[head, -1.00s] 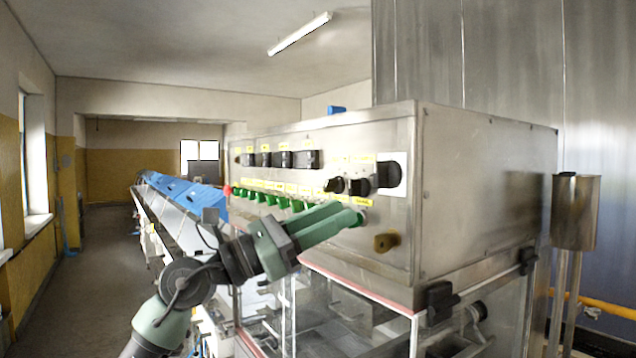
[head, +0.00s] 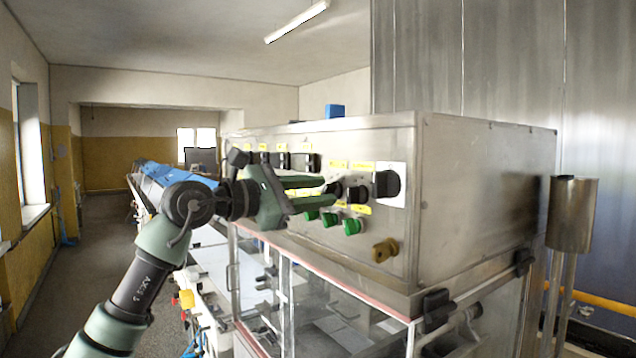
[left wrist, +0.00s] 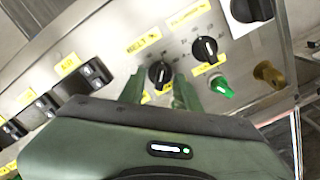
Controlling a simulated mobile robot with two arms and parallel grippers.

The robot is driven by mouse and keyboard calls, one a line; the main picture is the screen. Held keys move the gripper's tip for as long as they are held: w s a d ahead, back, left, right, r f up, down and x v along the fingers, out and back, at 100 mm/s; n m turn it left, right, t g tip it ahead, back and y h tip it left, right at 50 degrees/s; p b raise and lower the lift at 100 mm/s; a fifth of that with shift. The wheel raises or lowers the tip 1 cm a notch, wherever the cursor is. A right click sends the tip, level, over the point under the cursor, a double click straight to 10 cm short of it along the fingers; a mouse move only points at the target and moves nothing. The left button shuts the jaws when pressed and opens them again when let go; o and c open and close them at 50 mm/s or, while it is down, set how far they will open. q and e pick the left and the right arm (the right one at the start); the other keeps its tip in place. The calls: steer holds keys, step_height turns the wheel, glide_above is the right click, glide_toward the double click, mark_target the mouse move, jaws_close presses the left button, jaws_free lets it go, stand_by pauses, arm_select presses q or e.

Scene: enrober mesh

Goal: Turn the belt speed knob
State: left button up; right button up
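The steel control panel carries two small black knobs side by side: a left one (left wrist: 160,73), and a right one (head: 357,193) that also shows in the left wrist view (left wrist: 205,48). My left gripper (head: 328,192) is at the panel. In the left wrist view its two green fingers (left wrist: 157,90) are apart, one on each side of the left knob. I cannot tell whether they touch it. My right gripper is not in view.
A large black rotary switch (head: 387,184) sits right of the knobs. Green buttons (head: 351,226) and a brass-coloured knob (head: 384,250) are below. Black switches (left wrist: 95,72) lie to the left. A steel cylinder (head: 572,214) stands right of the cabinet.

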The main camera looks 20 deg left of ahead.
arm_select(q)
steer(key=shift+d, duration=0.15)
steer(key=shift+w, duration=0.1)
steer(key=c, duration=0.7)
jaws_close()
steer(key=shift+n, duration=0.4)
steer(key=n+b, duration=0.1)
steer(key=n, duration=0.2)
steer(key=shift+n, duration=0.3)
steer(key=shift+r+n, duration=0.1)
steer(key=shift+n, duration=1.6)
